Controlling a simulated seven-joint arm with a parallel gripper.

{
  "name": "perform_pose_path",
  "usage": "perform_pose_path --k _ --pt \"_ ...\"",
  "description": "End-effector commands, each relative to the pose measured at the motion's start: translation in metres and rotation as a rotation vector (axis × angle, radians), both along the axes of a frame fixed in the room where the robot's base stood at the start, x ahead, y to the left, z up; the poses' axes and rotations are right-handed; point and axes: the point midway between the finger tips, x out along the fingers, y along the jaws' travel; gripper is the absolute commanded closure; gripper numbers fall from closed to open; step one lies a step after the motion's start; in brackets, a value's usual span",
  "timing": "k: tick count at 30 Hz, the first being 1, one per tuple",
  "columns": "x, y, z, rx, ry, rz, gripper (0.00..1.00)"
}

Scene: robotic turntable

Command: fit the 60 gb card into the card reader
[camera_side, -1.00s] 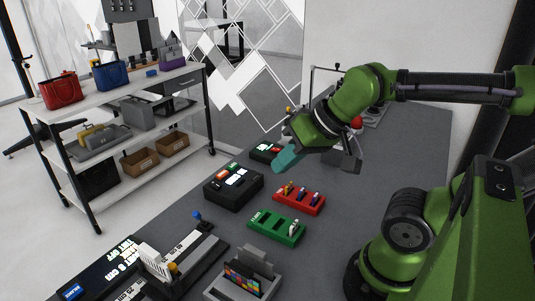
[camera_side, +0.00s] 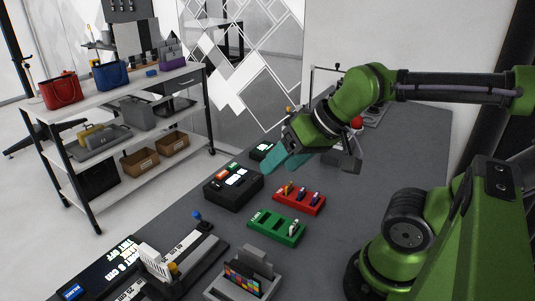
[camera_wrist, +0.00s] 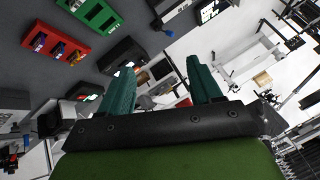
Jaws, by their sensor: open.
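My gripper (camera_side: 280,166) is open and empty, its two teal fingers spread in the air near the black boxes. The fingers also show in the wrist view (camera_wrist: 161,64). No label reading 60 gb is legible, so I cannot tell which piece is the card. A black box (camera_side: 233,195) with lit panels sits left of and below the fingers; whether it is the card reader is unclear. A red rack (camera_side: 304,204) holds several small coloured pieces. A green rack (camera_side: 268,229) holds a white piece at its right end. A grey stand (camera_side: 262,261) holds several coloured pieces.
A second black box (camera_side: 261,150) lies behind the fingers. A slotted grey fixture (camera_side: 205,251) with a white comb-like block stands at the front left. Shelves with bags (camera_side: 120,95) are beyond the table. The table right of the racks (camera_side: 360,205) is clear.

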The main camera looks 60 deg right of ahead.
Motion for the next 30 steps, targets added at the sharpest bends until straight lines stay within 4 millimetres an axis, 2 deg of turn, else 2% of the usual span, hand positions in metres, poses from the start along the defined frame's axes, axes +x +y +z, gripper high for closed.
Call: perform_pose_path --k 8,11,14,17,21,24,27,30 --pt "0.000 0.000 0.000 0.000 0.001 -0.001 0.32" --pt "0.003 -0.009 -0.006 0.003 0.026 -0.038 0.32" --pt "0.015 -0.034 -0.015 0.003 0.090 -0.122 0.32" --pt "0.027 -0.076 -0.026 -0.042 0.189 -0.163 0.32" --pt "0.032 -0.146 -0.043 -0.139 0.348 -0.093 0.32" --pt "0.027 -0.185 -0.052 -0.200 0.439 0.029 0.32" --pt "0.025 -0.200 -0.052 -0.251 0.475 0.166 0.32" --pt "0.024 -0.201 -0.047 -0.291 0.473 0.269 0.32"
